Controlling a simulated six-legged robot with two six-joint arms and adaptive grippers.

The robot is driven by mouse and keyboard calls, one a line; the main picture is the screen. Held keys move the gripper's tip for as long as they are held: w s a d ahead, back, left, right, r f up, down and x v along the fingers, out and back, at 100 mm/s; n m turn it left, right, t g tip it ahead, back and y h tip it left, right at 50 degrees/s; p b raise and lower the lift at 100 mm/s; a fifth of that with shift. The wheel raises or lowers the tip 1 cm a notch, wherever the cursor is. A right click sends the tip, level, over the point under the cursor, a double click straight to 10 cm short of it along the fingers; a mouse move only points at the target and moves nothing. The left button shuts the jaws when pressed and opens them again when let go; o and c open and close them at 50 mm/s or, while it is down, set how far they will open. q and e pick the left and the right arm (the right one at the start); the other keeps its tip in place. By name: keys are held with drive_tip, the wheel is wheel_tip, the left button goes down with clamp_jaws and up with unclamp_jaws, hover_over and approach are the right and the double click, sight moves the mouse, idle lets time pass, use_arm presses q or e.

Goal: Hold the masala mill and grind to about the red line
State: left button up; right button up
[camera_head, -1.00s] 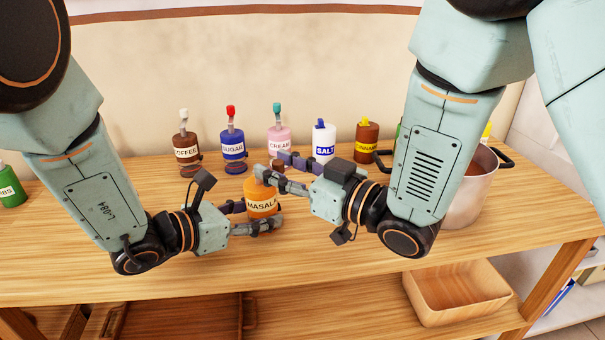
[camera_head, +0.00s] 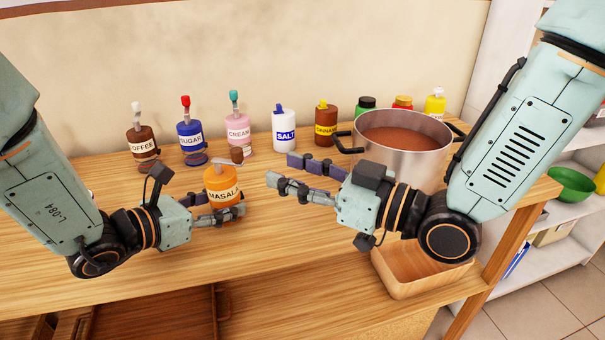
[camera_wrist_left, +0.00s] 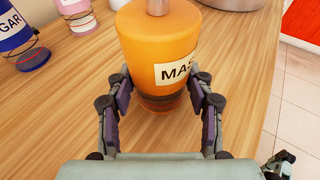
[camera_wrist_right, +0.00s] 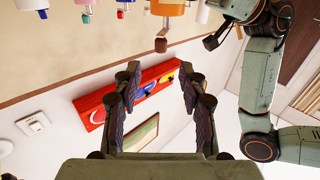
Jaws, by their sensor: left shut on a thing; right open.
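The masala mill (camera_head: 222,187) is an orange bottle with a white MASALA label, a dark base and a crank with a brown knob (camera_head: 237,154) on top. It stands upright at the middle of the wooden table. My left gripper (camera_head: 240,212) is shut around its lower part; the left wrist view also shows the mill (camera_wrist_left: 160,45) between the fingers. My right gripper (camera_head: 283,172) is open and empty, to the right of the mill and apart from it. The right wrist view shows nothing between its fingers. I cannot make out a red line.
COFFEE (camera_head: 143,147), SUGAR (camera_head: 190,142) and CREAM (camera_head: 239,131) dispensers stand behind the mill. SALT (camera_head: 285,131) and CINNAMON (camera_head: 326,126) bottles stand right of them. A steel pot (camera_head: 405,158) with brown contents stands behind my right arm. A wooden box (camera_head: 425,278) is on the lower shelf.

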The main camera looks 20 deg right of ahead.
drive_tip(key=shift+s+d, duration=0.4)
drive_tip(key=shift+s, duration=0.15)
drive_tip(key=n+g+y, duration=0.5)
drive_tip(key=n+g, duration=0.1)
drive_tip(key=g, duration=0.2)
approach(236, 149)
drive_tip(key=x, duration=0.6)
drive_tip(key=f+x, duration=0.1)
drive_tip(key=x, duration=0.3)
idle(0.4)
